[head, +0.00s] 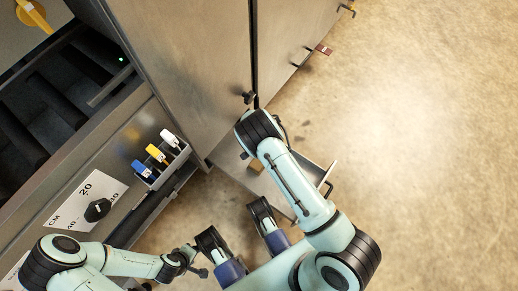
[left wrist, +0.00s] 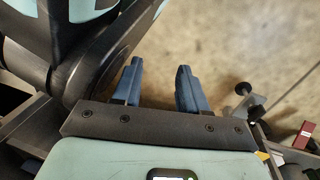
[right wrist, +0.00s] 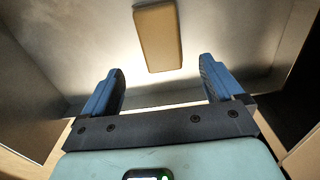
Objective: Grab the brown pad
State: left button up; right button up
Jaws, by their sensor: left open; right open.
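The brown pad (right wrist: 158,38) is a tan rectangular block. In the right wrist view it lies on a pale, lit surface, beyond the fingertips and roughly between them. A small brown patch beside the cabinet in the head view may be the same pad, mostly hidden by my arm. My right gripper (right wrist: 161,66) is open and empty, with a gap between its fingers and the pad. My left gripper (left wrist: 160,68) is open and empty, over bare floor. Its fingers cannot be told clearly in the head view.
A tall metal cabinet (head: 190,60) stands at the upper middle. A holder with blue, yellow and white clips (head: 157,153) is on the machine at left, above a black knob (head: 97,210). The floor (head: 420,130) at right is clear.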

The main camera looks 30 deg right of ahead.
notch_tip(320, 180, down, 3)
jog(key=shift+f+b, duration=0.2)
jog(key=shift+b, duration=0.2)
jog(key=f, duration=0.1)
jog(key=f+b, duration=0.1)
jog(key=f, duration=0.2)
jog(key=shift+s+a+b, duration=0.1)
jog(key=shift+a+b, duration=0.25)
jog(key=shift+b, duration=0.05)
jog(key=shift+f, duration=0.65)
pick_arm(q)
jog(key=s+f+g, duration=0.2)
jog(key=s+f, duration=0.1)
jog(key=s, duration=0.3)
jog(key=shift+s+a+f, duration=0.2)
jog(key=shift+a+f, duration=0.1)
jog(key=shift+a, duration=0.1)
pick_arm(e)
jog(key=c, duration=1.1)
